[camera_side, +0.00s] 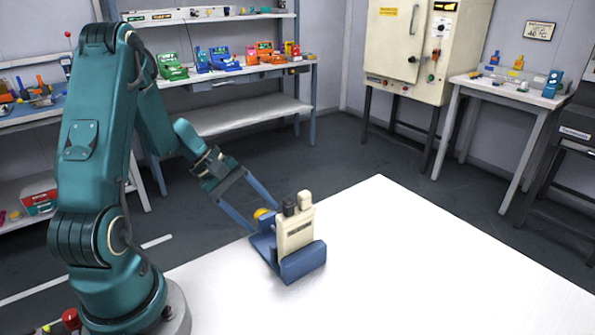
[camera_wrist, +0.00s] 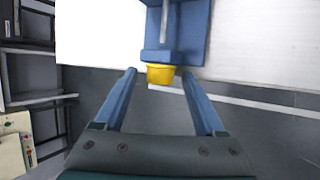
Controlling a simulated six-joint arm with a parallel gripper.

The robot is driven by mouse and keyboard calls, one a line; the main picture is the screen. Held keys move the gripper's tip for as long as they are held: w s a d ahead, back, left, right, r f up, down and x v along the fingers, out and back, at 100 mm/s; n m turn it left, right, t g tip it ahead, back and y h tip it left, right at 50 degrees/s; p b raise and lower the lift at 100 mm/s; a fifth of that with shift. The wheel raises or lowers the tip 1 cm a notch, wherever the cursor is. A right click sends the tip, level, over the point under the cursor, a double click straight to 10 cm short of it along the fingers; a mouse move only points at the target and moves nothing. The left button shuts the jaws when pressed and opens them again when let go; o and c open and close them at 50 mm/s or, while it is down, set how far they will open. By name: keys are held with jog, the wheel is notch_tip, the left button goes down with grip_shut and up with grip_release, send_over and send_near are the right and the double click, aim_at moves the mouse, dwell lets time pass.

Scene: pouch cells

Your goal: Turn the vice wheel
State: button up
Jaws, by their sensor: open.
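The vice wheel is a yellow knob (camera_side: 260,212) on the end of a blue vice (camera_side: 304,263) that stands on the white table. A cream pouch cell (camera_side: 296,230) with two dark-and-cream tabs on top stands upright in the vice. My gripper (camera_side: 250,218) is open, with its two long blue fingers reaching down to the wheel end of the vice. In the wrist view the yellow wheel (camera_wrist: 160,74) lies just ahead of and between the open fingertips (camera_wrist: 159,72), with gaps on both sides. The pouch cell is not clear in the wrist view.
The white table (camera_side: 420,270) is bare to the right and in front of the vice. Shelves (camera_side: 240,75) with colourful tools, a cream cabinet (camera_side: 410,50) and a side table (camera_side: 510,92) stand well behind, across the grey floor.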

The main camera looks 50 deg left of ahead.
aim_at(262, 209)
jog(key=r+g, duration=0.1)
jog(key=r, duration=0.1)
jog(key=a+r+g, duration=0.1)
jog(key=r+g, duration=0.2)
jog(key=shift+w+a+r+n, duration=0.15)
jog(key=shift+a+r+n, duration=0.1)
jog(key=shift+r+n, duration=0.05)
jog(key=w+d+r+m+y, duration=0.1)
jog(key=d+r+m+y, duration=0.1)
jog(key=d+r+m, duration=0.35)
jog(key=s+d+r+m+t+y, duration=0.1)
jog(key=s+d+r+m, duration=0.2)
jog(key=d, duration=0.3)
jog(key=s+d+r+m+t, duration=0.2)
jog(key=s+d+r+m, duration=0.1)
jog(key=s+d, duration=0.3)
jog(key=shift+s+r+m+y, duration=0.3)
jog(key=shift+m+y, duration=0.1)
jog(key=shift+m, duration=0.35)
